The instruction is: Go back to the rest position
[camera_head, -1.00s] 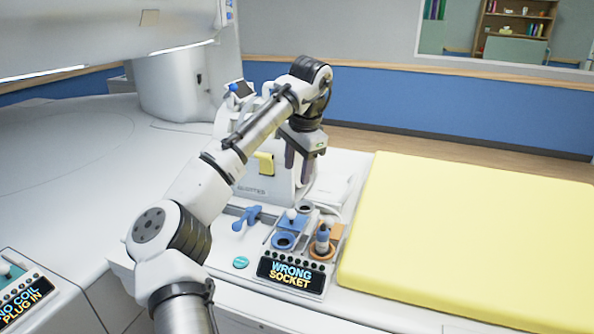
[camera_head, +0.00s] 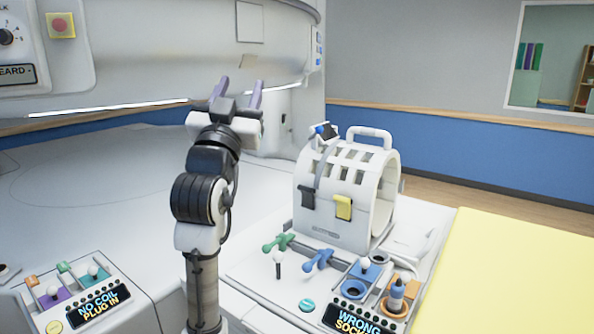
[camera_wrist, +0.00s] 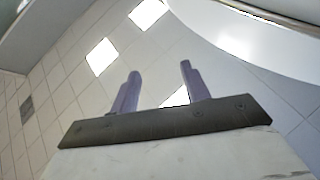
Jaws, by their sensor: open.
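My gripper (camera_head: 236,97) is raised on my upright arm, left of the middle in the head view. Its two purple fingers point up and stand apart with nothing between them. In the wrist view the same open fingers (camera_wrist: 158,88) show against ceiling tiles and the curved white magnet. The gripper appears in front of the magnet housing (camera_head: 180,50); I cannot tell the distance between them.
A white coil (camera_head: 330,222) with a handle stands on the bench right of my arm. Before it are green (camera_head: 277,243) and blue (camera_head: 318,260) levers, sockets and a "WRONG SOCKET" panel (camera_head: 350,320). A "NO COIL PLUG IN" panel (camera_head: 98,304) is at lower left. A yellow pad (camera_head: 520,270) lies right.

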